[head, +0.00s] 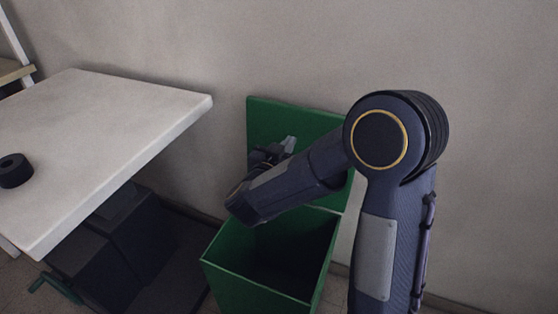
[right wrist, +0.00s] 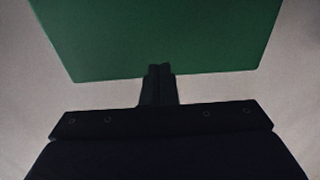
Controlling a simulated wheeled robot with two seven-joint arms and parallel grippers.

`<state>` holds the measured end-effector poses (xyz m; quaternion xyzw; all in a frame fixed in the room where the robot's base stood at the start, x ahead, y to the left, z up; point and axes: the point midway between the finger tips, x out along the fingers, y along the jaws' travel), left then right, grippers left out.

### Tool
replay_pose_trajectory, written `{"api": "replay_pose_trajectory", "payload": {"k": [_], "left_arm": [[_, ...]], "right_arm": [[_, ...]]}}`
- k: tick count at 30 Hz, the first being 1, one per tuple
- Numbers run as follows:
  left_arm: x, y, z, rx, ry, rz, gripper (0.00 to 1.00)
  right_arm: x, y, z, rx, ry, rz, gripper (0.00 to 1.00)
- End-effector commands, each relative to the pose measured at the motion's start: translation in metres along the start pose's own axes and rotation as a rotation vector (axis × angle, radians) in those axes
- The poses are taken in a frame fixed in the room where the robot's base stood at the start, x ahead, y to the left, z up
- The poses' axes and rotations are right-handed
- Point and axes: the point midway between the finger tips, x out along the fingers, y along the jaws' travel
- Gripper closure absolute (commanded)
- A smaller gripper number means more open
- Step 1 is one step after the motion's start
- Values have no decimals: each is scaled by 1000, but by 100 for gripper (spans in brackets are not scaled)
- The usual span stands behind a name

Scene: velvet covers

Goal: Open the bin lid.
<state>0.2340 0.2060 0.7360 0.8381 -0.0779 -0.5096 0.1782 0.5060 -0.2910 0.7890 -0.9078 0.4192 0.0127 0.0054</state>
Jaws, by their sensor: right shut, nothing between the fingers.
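The green bin (head: 251,287) stands on the floor against the wall, with its dark inside visible from above. Its green lid (head: 270,112) stands upright at the back of the bin, raised off the opening. My right arm reaches over the bin from the right, and my right gripper (head: 288,146) is in front of the lid, partly hidden by my own wrist. In the right wrist view the shut fingers (right wrist: 160,70) are at the lower edge of the green lid (right wrist: 160,35); I cannot tell if they touch it. My left gripper is not in view.
A white table (head: 100,130) stands at the left, with a black roll (head: 14,170) on it. Dark boxes (head: 125,225) are under the table, left of the bin. The beige wall (head: 300,50) is close behind the lid.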

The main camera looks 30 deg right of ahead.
Motion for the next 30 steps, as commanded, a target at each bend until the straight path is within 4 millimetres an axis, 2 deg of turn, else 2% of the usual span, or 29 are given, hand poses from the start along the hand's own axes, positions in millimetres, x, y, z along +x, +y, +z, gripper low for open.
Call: {"api": "replay_pose_trajectory", "payload": {"k": [3,7,21,25,30], "left_arm": [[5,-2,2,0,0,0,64],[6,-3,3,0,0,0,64],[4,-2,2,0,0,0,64],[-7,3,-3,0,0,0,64],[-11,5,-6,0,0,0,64]], "right_arm": [[18,1,1,2,0,2,100],[29,0,1,1,0,1,100],[37,0,-2,0,0,0,100],[58,0,-7,-1,0,2,100],[80,1,-5,0,4,3,100]]}}
